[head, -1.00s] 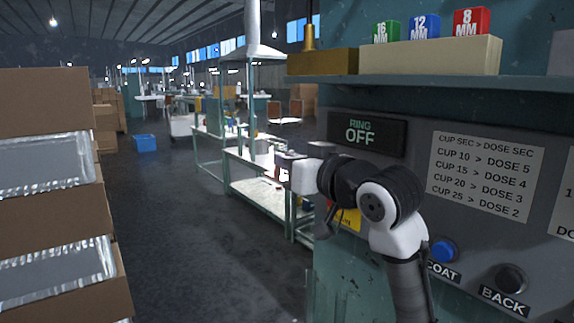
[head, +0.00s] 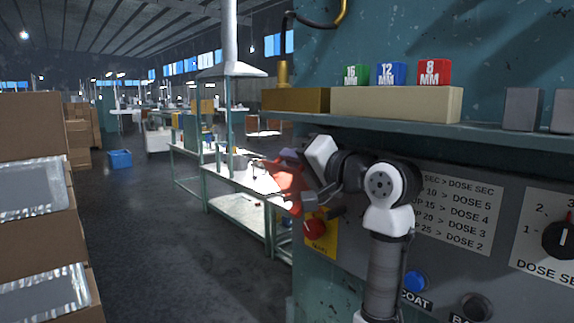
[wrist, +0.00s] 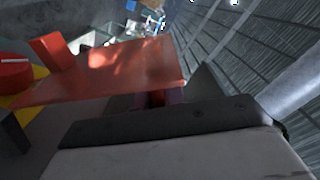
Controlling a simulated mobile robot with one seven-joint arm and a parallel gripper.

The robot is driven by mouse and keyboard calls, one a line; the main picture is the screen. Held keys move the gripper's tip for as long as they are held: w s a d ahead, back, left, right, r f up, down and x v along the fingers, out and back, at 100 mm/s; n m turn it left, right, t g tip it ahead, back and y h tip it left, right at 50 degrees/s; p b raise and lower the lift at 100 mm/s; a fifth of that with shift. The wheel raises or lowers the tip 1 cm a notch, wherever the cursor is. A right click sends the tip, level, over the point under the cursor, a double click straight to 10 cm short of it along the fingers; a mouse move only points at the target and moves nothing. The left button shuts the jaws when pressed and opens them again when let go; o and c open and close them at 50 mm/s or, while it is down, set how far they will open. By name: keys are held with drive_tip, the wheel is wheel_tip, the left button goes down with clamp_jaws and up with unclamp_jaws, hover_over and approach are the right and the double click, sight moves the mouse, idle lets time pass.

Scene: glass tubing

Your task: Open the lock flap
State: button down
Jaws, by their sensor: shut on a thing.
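The red lock flap (head: 288,178) stands out to the left of the machine's front in the head view, partly hidden by my gripper. In the wrist view the flap (wrist: 115,72) is a broad flat red plate with a small upright red tab. My gripper (head: 303,188) is shut on the flap at its near edge. In the wrist view my gripper (wrist: 155,98) meets the flap's lower right edge; the exact contact is dark. A red knob (head: 315,229) on a yellow plate (head: 321,246) shows below the gripper, uncovered. The knob (wrist: 14,71) also shows in the wrist view.
A shelf (head: 450,126) above the panel carries a block (head: 395,104) with coloured size cubes. Stacked cardboard boxes (head: 30,130) stand at the left, with open floor between.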

drive_tip(key=shift+w+d+r+m, duration=0.2)
drive_tip(key=shift+w+d+m, duration=0.15)
drive_tip(key=shift+d+m, duration=0.25)
drive_tip(key=shift+a, duration=0.1)
drive_tip(key=c, duration=1.5)
unclamp_jaws()
drive_tip(key=v, duration=1.3)
drive_tip(key=shift+s+d, duration=0.25)
drive_tip(key=shift+s, duration=0.1)
